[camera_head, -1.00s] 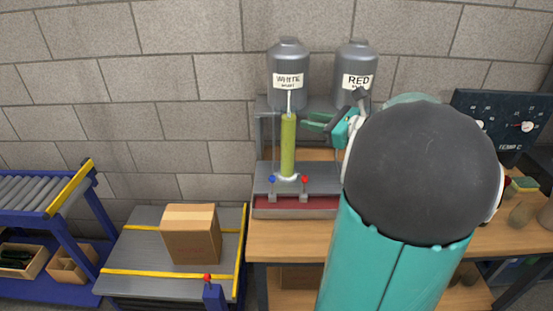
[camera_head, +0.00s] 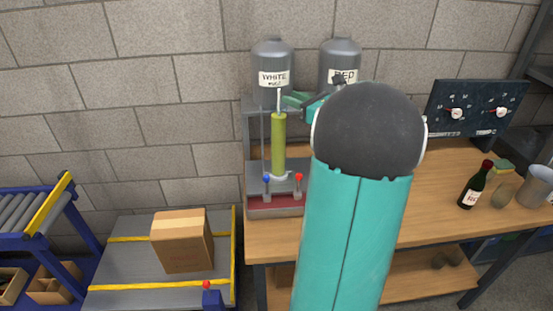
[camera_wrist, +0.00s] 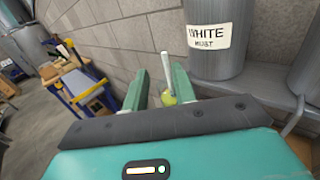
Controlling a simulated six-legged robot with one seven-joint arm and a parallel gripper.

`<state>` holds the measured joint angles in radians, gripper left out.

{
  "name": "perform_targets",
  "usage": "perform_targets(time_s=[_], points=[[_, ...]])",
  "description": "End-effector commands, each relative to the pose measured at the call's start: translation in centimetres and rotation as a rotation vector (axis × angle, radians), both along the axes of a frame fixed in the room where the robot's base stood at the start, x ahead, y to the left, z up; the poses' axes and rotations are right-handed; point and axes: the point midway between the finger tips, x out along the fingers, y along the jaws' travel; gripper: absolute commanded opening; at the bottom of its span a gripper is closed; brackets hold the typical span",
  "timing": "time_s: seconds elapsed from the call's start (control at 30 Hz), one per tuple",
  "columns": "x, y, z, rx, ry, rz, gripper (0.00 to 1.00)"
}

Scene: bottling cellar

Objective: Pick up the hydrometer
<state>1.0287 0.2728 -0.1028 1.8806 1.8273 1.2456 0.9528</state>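The hydrometer (camera_head: 279,99) is a thin white stem standing upright out of a tall yellow-green cylinder (camera_head: 279,145) on the filling stand. Its lower part is hidden inside the cylinder. My gripper (camera_head: 290,101) is at stem height, just right of it in the head view. In the wrist view, my gripper (camera_wrist: 161,74) is open, with the stem (camera_wrist: 165,66) showing in the gap between its two green fingers. The fingers do not visibly touch it. The cylinder's top (camera_wrist: 168,97) shows below the stem.
Grey tanks marked WHITE (camera_head: 273,72) and RED (camera_head: 341,66) stand close behind. Blue (camera_head: 266,180) and red (camera_head: 298,179) levers are in front of the cylinder. A bottle (camera_head: 474,187) stands on the bench at right. A cardboard box (camera_head: 183,243) is at lower left.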

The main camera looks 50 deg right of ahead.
Motion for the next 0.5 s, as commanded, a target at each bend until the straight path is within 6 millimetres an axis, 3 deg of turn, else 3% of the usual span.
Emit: perform_targets(time_s=[0.27,0.5], points=[[2.7,0.0,-0.1,0.000,0.000,0.002,0.27],[6.4,-0.3,-0.2,0.000,0.000,0.002,0.27]])
